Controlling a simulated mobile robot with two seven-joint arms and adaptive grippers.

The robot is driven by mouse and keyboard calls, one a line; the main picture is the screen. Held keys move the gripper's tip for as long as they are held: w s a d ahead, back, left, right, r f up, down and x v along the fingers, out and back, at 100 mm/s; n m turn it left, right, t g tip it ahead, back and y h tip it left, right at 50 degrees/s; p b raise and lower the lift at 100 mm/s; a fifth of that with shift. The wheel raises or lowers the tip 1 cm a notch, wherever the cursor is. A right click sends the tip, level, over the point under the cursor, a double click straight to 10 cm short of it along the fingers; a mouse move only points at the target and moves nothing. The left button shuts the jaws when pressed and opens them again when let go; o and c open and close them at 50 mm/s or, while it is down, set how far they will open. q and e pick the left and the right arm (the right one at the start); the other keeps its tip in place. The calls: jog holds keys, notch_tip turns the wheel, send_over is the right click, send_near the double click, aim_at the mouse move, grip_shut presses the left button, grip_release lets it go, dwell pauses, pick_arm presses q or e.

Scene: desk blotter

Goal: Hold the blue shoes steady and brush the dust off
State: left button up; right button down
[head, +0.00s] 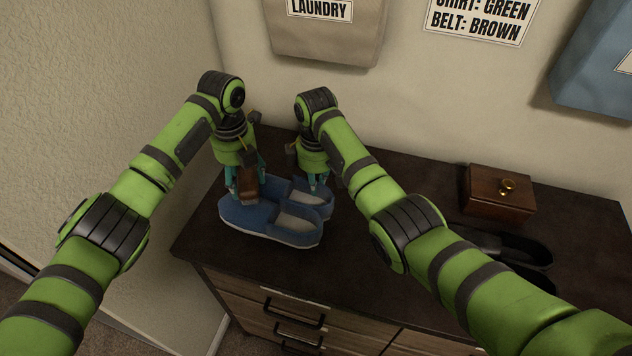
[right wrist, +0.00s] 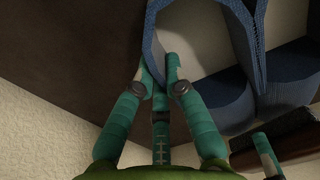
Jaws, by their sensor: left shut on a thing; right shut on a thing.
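A pair of blue slip-on shoes with pale insides sits side by side on the dresser, the near shoe (head: 238,216) and the far shoe (head: 274,186). My left gripper (head: 244,192) is shut on a brown brush (head: 249,186), which is over the toe area of the shoes. I cannot tell if it touches them. My right gripper (head: 316,184) is shut on the far shoe's rim near its heel end. In the right wrist view its fingers (right wrist: 160,68) pinch that blue rim (right wrist: 154,35), and the brush (right wrist: 300,143) shows at lower right.
The dark dresser top (head: 400,165) has free room behind my right arm. A wooden box (head: 498,192) with a brass knob and a pair of black shoes (head: 510,250) are at the right. A laundry bag (head: 325,30) and a blue bag (head: 600,60) hang on the wall.

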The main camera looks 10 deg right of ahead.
pick_arm(q)
jog(key=shift+w+r, duration=0.1)
jog(key=shift+r, duration=1.95)
pick_arm(e)
jog(key=c, duration=1.2)
grip_release()
notch_tip(320, 180, up, 12)
jog(key=shift+w+f, duration=0.1)
